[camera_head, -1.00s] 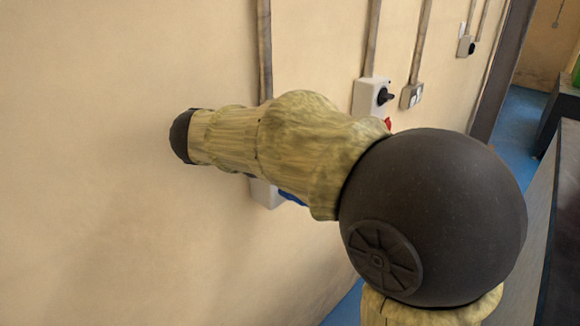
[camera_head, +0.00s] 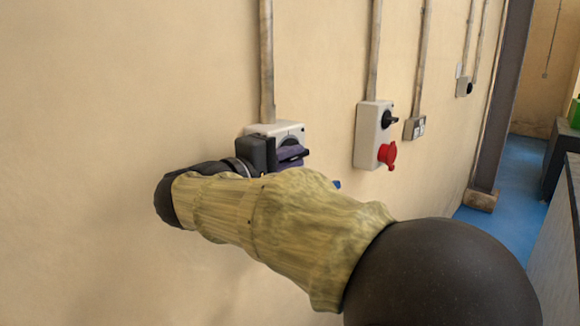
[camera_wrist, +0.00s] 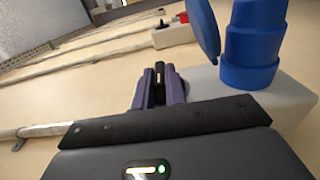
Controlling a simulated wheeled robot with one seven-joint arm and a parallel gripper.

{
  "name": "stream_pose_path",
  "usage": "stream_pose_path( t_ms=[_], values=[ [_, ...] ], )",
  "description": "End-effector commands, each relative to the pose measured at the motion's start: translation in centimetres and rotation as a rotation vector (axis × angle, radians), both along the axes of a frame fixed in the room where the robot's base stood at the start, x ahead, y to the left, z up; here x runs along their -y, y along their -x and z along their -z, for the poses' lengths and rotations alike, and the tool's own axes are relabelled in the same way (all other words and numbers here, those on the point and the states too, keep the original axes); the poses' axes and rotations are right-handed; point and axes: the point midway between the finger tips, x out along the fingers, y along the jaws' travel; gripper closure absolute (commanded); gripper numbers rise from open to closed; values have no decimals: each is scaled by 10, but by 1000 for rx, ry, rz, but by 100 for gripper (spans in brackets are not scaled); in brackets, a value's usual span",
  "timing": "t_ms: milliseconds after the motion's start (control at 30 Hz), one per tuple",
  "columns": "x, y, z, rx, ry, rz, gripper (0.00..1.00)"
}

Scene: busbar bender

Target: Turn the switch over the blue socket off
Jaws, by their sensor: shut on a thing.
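The white switch box (camera_head: 270,130) hangs on the wall at the end of a conduit. Its blue socket peeks out below as a small blue patch (camera_head: 337,184) behind my arm. In the wrist view the blue socket (camera_wrist: 252,50) and its blue lid show at the upper right. My gripper (camera_head: 291,153) is at the front of the box. Its purple fingers (camera_wrist: 159,86) are shut on the black switch knob (camera_wrist: 158,68), which shows between them. The fingers hide much of the knob, so I cannot tell its exact angle.
A second white box (camera_head: 367,135) with a black knob and a red socket (camera_head: 387,155) is on the wall to the right. A small wall outlet (camera_head: 415,128) is beyond it. A dark post and a bench stand at the far right.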

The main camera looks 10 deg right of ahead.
Motion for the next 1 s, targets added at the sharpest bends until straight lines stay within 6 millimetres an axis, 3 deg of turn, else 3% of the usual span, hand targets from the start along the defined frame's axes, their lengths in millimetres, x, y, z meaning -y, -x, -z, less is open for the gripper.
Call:
stream_pose_path(
  t_ms=[333,367,467,800,1000],
  values=[
    [0,0,1,-1,3,0,100],
    [0,0,1,-1,3,0,83],
    [0,0,1,-1,3,0,65],
    [-2,1,1,0,1,0,65],
    [-20,12,1,0,1,-4,65]
  ],
)
